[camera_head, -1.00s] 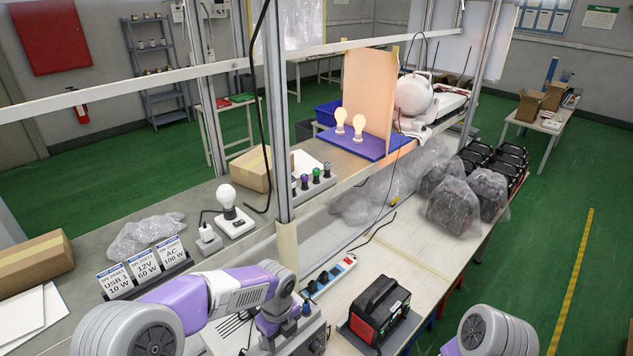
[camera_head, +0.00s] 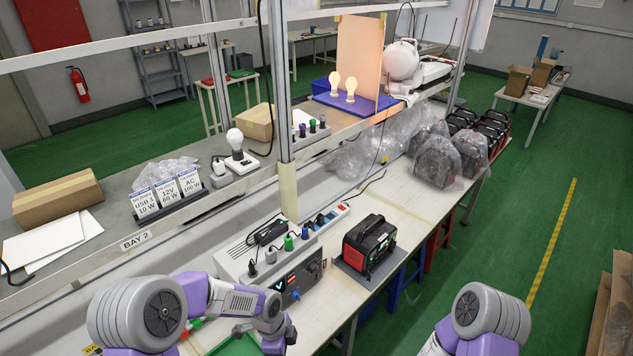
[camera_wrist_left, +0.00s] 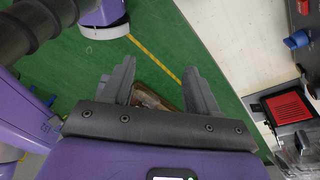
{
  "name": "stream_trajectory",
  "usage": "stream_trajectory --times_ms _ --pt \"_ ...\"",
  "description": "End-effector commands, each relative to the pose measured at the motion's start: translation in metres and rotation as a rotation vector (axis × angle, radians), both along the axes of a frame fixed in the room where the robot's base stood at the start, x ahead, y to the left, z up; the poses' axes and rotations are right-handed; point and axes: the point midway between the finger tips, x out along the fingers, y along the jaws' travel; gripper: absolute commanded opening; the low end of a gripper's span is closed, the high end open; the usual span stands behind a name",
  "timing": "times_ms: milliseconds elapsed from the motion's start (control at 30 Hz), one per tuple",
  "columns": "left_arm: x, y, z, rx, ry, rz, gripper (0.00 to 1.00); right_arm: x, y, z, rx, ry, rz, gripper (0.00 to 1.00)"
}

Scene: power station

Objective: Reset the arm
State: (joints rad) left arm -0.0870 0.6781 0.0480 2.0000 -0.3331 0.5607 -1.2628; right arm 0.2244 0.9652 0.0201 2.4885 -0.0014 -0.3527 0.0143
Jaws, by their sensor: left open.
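My left arm (camera_head: 230,305) comes in from the lower left in the head view, bent over the near end of the workbench.
A grey console (camera_head: 270,268) with plugs and a black-and-red power unit (camera_head: 370,243) stand on the workbench (camera_head: 345,310). The shelf above holds label cards (camera_head: 168,192), a white lamp base (camera_head: 240,162) and a cardboard box (camera_head: 58,197). Green floor (camera_head: 480,240) is open at right.

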Motion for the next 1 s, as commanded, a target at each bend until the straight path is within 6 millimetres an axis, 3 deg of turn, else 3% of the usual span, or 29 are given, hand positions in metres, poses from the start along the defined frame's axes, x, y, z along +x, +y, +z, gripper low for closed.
stream_trajectory --times_ms 33,200,300,433,533,667,1000 --pt "-0.011 0.000 -0.026 -0.019 0.034 0.103 0.59 -0.001 0.000 -0.011 0.000 0.002 0.001 0.00" --pt "-0.054 -0.001 -0.109 -0.083 0.176 0.626 0.59 -0.001 0.000 -0.040 0.001 0.003 0.000 0.00" --pt "-0.083 0.001 -0.153 -0.103 0.272 0.981 0.59 -0.001 0.000 -0.058 0.000 0.002 0.000 0.00" --pt "-0.117 0.007 -0.194 -0.103 0.375 1.394 0.59 -0.001 0.000 -0.077 0.000 0.002 0.000 0.00" --pt "-0.135 0.012 -0.213 -0.096 0.425 1.631 0.59 -0.002 0.000 -0.086 0.001 0.003 0.000 0.00" --pt "-0.149 0.016 -0.224 -0.087 0.458 1.808 0.59 -0.002 0.000 -0.091 0.000 0.002 0.000 0.00" --pt "-0.151 0.018 -0.225 -0.087 0.464 1.860 0.59 -0.001 0.000 -0.090 0.000 0.002 0.000 0.00"
